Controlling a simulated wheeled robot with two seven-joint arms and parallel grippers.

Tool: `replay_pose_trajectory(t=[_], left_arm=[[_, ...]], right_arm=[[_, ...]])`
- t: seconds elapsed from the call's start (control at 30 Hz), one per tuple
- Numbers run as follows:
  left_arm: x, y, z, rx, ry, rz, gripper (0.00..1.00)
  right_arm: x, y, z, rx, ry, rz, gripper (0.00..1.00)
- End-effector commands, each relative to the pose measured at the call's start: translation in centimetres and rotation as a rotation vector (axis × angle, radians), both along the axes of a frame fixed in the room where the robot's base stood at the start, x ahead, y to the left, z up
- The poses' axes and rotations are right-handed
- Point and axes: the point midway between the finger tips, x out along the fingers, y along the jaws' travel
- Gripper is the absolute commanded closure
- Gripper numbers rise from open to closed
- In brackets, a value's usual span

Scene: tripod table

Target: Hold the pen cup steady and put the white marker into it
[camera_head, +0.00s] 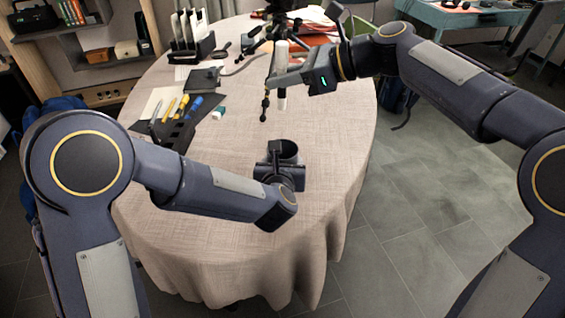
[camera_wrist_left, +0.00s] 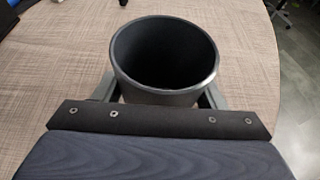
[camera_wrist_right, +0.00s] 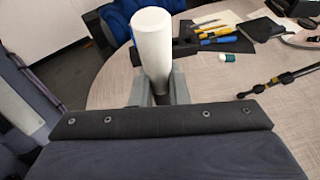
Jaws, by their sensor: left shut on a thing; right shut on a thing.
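The pen cup (camera_head: 289,151) is a dark, empty cylinder standing upright on the table. My left gripper (camera_head: 277,160) is shut on it, with a finger on each side; its open mouth shows in the left wrist view (camera_wrist_left: 165,55). The white marker (camera_head: 281,72) is upright in my right gripper (camera_head: 283,80), which is shut on it above the table, behind the cup in the head view. The marker's white upper end (camera_wrist_right: 152,45) stands up from the fingers in the right wrist view. Its lower end is hidden there.
The round cloth-covered table (camera_head: 330,130) has free room around the cup. A dark mat (camera_head: 176,133) with yellow and blue pens lies left. A small green-and-white item (camera_head: 219,113) is near it. A black tripod (camera_head: 262,40) and file holder (camera_head: 190,48) stand at the back.

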Motion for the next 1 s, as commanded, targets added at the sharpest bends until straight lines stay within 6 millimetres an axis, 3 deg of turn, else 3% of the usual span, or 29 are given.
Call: replay_pose_trajectory(t=[0.17,1.0], left_arm=[[0.0,0.0,0.0,0.000,0.000,0.000,0.63],[0.0,0.0,0.0,0.000,0.000,0.000,0.63]], right_arm=[[0.0,0.0,-0.3,0.000,0.001,0.000,1.00],[0.0,0.0,-6.2,0.000,0.002,0.000,1.00]])
